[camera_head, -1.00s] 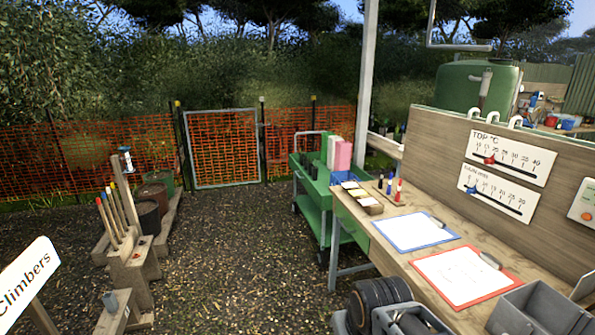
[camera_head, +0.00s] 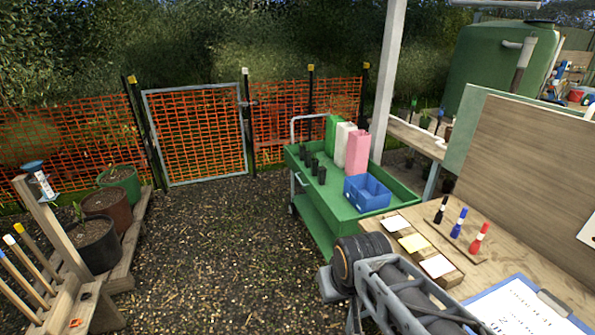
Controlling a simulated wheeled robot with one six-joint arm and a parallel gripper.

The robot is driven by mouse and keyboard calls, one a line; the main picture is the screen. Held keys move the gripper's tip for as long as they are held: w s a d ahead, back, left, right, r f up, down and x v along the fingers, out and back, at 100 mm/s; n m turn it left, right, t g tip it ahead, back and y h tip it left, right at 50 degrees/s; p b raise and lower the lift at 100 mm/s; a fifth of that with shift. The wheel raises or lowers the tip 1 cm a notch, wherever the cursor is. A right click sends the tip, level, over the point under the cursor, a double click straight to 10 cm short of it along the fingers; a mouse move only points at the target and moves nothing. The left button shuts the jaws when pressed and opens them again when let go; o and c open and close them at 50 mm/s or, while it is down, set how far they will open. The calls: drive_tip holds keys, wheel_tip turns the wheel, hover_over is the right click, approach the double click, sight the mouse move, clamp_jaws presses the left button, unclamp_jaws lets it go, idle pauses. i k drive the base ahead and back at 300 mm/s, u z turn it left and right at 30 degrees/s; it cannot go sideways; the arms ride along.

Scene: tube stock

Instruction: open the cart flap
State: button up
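The green cart (camera_head: 322,193) stands on the gravel in the middle of the view, with a raised-edge top tray, a lower shelf (camera_head: 318,222) and a pale push handle at its far left end. I cannot pick out a separate flap on it. On its tray are several small black pots (camera_head: 314,166), green, white and pink upright boxes (camera_head: 357,152), and a blue open bin (camera_head: 367,193). My grey and black arm crosses the lower middle and hides part of the cart's near end. My gripper does not show.
At left is a plank stand with pots (camera_head: 90,243) and tool handles. Gravel (camera_head: 215,245) between is clear. A mesh fence and gate (camera_head: 199,135) stand behind.

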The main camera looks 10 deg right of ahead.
sight(333, 221)
drive_tip(key=z, duration=0.15)
drive_tip(key=i, duration=0.6)
drive_tip(key=u, duration=0.4)
drive_tip(key=i, duration=2)
drive_tip(key=u, duration=0.65)
drive_tip(key=i, duration=0.35)
drive_tip(key=z, duration=0.05)
